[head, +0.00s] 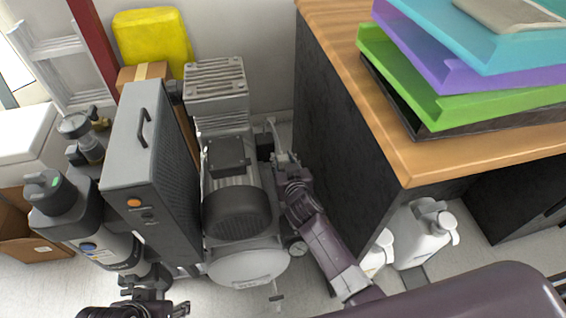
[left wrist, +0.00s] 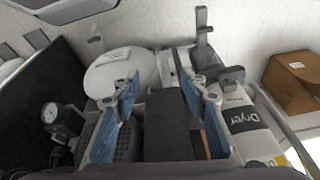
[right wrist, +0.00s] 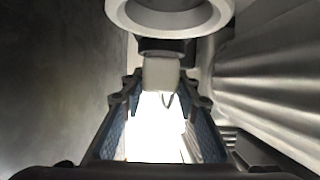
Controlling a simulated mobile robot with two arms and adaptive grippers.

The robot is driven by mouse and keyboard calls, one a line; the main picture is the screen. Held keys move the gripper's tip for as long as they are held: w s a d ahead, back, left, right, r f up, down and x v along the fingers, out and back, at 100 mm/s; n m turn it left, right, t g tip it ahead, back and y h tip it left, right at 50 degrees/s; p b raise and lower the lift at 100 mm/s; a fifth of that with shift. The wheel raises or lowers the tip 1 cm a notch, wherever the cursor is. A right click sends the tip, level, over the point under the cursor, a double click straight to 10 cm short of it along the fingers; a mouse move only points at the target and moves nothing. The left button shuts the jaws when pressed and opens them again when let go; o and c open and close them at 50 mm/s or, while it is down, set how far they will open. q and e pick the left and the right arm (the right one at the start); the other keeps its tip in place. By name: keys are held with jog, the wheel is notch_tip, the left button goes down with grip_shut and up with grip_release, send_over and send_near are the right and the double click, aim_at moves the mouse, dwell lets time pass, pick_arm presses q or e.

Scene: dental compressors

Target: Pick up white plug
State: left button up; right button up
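The white plug (right wrist: 161,73) shows in the right wrist view as a pale block under a dark collar, with a thin loop at its lower side. My right gripper (right wrist: 160,88) is open, with its blue-padded fingers on either side of the plug near the fingertips. I see no clear contact. In the head view my right gripper (head: 281,156) reaches between the compressor (head: 228,170) and the desk side; the plug is too small to make out surely there. My left gripper (left wrist: 158,95) is open and empty above the compressor unit; it shows partly at the head view's bottom left.
The wooden desk (head: 440,168) with stacked trays (head: 440,80) stands close on the right of my right arm. A dryer cylinder (left wrist: 245,120) is beside the left gripper. White bottles (head: 425,235) stand under the desk. A yellow container (head: 152,38) is at the back.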

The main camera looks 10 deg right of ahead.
jog(key=c, duration=0.5)
